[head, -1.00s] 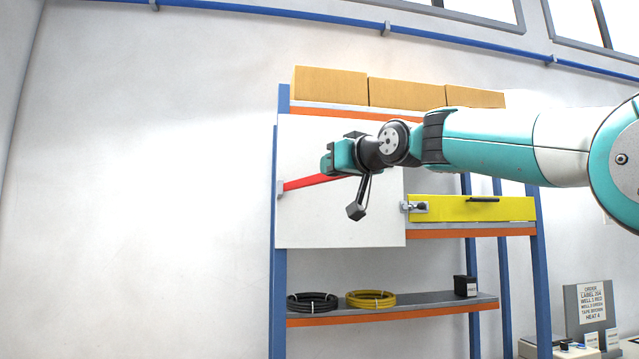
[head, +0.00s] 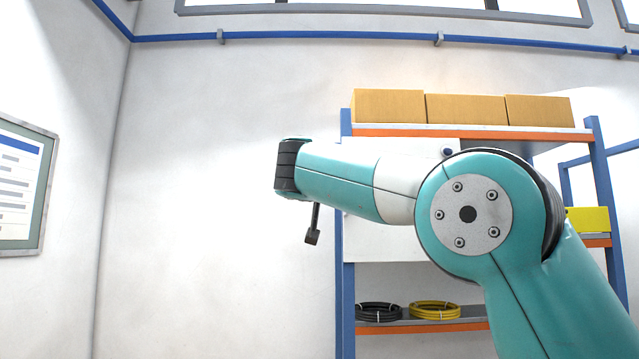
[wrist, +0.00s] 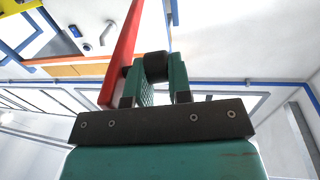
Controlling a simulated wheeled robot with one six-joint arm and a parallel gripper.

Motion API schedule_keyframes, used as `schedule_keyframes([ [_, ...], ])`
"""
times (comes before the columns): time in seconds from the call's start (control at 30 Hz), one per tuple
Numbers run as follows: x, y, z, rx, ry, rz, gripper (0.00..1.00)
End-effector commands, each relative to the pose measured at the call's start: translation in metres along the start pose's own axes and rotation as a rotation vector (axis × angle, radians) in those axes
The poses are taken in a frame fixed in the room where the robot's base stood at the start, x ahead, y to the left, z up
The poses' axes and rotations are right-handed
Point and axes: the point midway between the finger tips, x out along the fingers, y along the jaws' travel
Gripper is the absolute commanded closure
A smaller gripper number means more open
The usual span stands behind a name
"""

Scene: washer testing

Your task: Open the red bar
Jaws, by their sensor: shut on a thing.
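In the wrist view the red bar (wrist: 121,55) runs up from the left side of my gripper (wrist: 158,76). A black round grip (wrist: 157,64) sits between the two teal fingers, close beside the bar. My gripper is shut on this grip, which appears to be part of the red bar; the join is partly hidden. The white panel (head: 385,243) shows partly behind the arm.
The rack's blue post (head: 345,290) stands right of my wrist. Cardboard boxes (head: 465,108) sit on top, and a black coil (head: 378,311) and a yellow coil (head: 434,310) lie below. A yellow drawer (head: 590,219) is at right. The wall at left is clear up to a board (head: 22,185).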

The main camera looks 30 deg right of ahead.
Motion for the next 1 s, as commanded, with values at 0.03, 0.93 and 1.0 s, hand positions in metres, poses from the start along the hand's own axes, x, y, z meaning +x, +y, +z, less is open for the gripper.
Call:
schedule_keyframes([
  [0.03,0.002,0.002,-0.002,0.001,0.003,0.011,1.0],
  [0.93,-0.011,0.0,0.001,0.004,0.005,0.014,0.7],
  [1.0,-0.023,0.0,0.003,0.005,0.005,0.012,0.7],
])
